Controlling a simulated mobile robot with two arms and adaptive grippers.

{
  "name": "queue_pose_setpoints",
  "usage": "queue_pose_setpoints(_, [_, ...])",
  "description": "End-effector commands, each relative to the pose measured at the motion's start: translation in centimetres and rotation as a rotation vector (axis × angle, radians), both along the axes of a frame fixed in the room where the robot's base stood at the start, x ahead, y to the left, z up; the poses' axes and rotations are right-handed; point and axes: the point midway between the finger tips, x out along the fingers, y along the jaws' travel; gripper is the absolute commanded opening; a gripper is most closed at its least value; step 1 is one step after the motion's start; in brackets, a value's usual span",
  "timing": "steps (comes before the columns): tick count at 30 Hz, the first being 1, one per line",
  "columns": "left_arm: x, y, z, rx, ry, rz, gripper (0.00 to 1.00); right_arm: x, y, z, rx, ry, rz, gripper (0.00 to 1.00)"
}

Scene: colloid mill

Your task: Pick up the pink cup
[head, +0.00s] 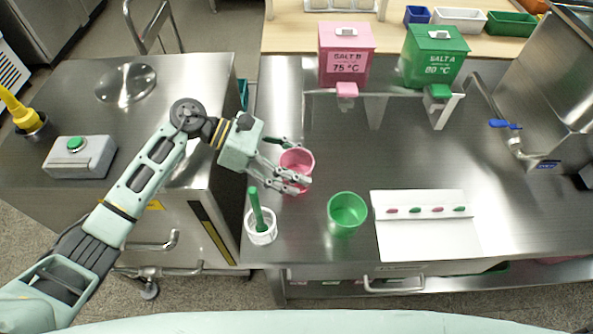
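The pink cup (297,160) stands upright on the steel table, left of its middle. My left gripper (292,165) reaches in from the left and is at the cup. Its fingers are spread, one at the cup's far left side and one across its near side. I cannot tell whether they touch the cup wall. The near finger hides part of the cup's lower body. My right gripper is not in view.
A green cup (347,213) and a white holder (261,228) with a green tool stand close in front. A white panel (425,225) with coloured buttons lies to the right. Pink (345,55) and green (434,58) salt dispensers stand behind. The right-centre table is clear.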

Motion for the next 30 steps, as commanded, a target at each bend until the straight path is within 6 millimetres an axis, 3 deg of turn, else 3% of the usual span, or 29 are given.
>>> queue_pose_setpoints(9, [0.0,0.0,0.0,0.0,-0.001,0.0,0.25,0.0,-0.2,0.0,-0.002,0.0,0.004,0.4])
queue_pose_setpoints(22, [0.0,0.0,0.4,-0.001,-0.002,-0.001,0.25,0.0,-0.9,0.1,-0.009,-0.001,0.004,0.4])
queue_pose_setpoints(30, [0.0,0.0,2.2,-0.001,-0.003,-0.001,0.25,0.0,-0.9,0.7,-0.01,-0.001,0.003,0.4])
